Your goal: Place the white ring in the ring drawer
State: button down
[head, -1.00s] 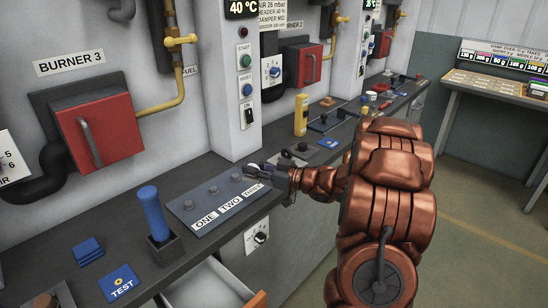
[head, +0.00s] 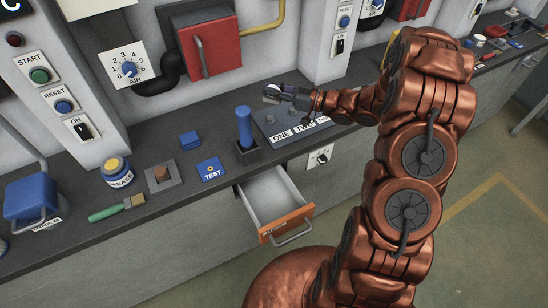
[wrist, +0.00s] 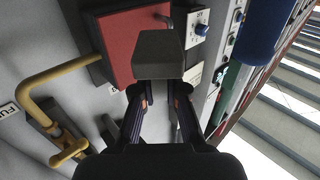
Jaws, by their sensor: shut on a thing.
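My gripper (head: 281,93) is shut on the white ring (head: 271,93), which shows as a small pale piece at the fingertips, above the back of the ONE-TWO panel. In the wrist view the ring (wrist: 158,55) is edge-on, like a shaded grey block between the two fingers (wrist: 158,88); its hole is hidden. The drawer (head: 286,222) with an orange front stands open below the counter. It is pale inside and looks empty; its small label is unreadable. My gripper is above, behind and apart from it.
The ONE-TWO panel (head: 285,124) lies under my arm. A blue TEST card (head: 211,168), grease jar (head: 117,170) and brush (head: 118,208) lie left. A red burner box (head: 211,40) is behind.

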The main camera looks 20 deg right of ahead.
aim_at(272, 207)
jog(key=k, duration=0.45)
jog(key=u, duration=3.4)
jog(key=k, duration=0.85)
jog(key=z, duration=1.65)
